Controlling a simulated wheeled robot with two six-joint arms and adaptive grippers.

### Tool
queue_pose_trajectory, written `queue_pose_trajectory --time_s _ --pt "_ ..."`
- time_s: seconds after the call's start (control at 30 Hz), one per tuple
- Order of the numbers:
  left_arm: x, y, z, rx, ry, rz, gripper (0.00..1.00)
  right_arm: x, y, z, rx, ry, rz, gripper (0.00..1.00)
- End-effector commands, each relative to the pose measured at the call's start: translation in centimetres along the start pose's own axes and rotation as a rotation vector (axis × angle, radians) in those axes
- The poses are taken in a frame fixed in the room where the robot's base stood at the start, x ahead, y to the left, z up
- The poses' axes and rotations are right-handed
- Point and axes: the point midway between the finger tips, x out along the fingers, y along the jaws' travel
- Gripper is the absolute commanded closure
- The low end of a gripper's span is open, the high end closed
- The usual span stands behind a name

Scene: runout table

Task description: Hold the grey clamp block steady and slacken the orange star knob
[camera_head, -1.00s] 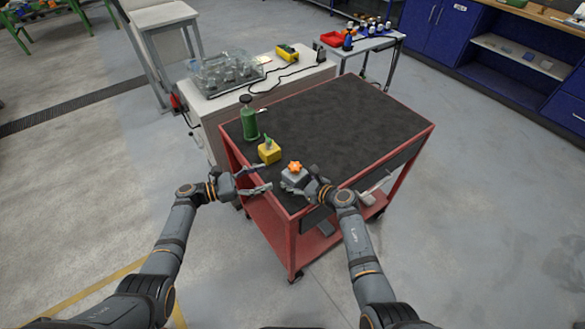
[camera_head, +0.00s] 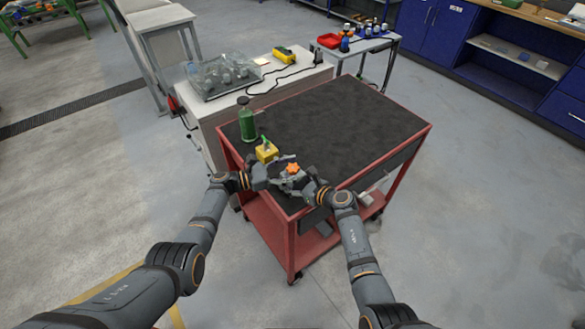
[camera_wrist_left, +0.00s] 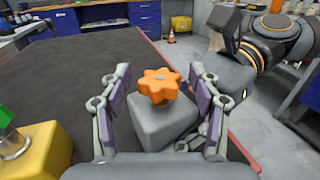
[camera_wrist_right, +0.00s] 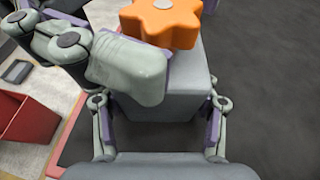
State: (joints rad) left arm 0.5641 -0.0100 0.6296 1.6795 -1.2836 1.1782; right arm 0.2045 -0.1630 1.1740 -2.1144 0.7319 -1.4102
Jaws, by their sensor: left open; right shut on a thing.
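The grey clamp block (camera_wrist_left: 163,124) stands on the cart's dark top near its front left corner, with the orange star knob (camera_wrist_left: 158,85) on top. My right gripper (camera_wrist_right: 160,100) is shut on the block, a finger at each side. My left gripper (camera_wrist_left: 160,72) is open, its fingers on either side of the knob with a gap to each. In the right wrist view, a left finger hides part of the block just below the knob (camera_wrist_right: 162,20). In the head view, the knob (camera_head: 292,168) shows between both grippers.
A yellow block with a green knob (camera_head: 266,154) stands close beside my left gripper. A green bottle (camera_head: 247,124) stands behind it near the left edge of the red cart (camera_head: 291,238). The cart's dark top (camera_head: 345,125) is clear toward the back and right.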

Motion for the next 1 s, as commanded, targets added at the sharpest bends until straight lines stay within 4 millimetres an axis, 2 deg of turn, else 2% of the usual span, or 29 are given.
queue_pose_trajectory --time_s 0.27,0.7,1.0 --pt "0.33 0.02 0.02 0.001 0.001 0.0 0.37 -0.01 -0.03 -0.01 0.0 0.0 -0.001 0.96" --pt "0.28 0.02 0.01 0.001 0.001 0.001 0.93 -0.01 -0.03 0.0 0.0 0.0 -0.001 0.96" --pt "0.35 -0.05 -0.27 0.002 0.004 0.057 0.93 -0.01 -0.03 0.0 0.0 0.0 -0.001 0.96"
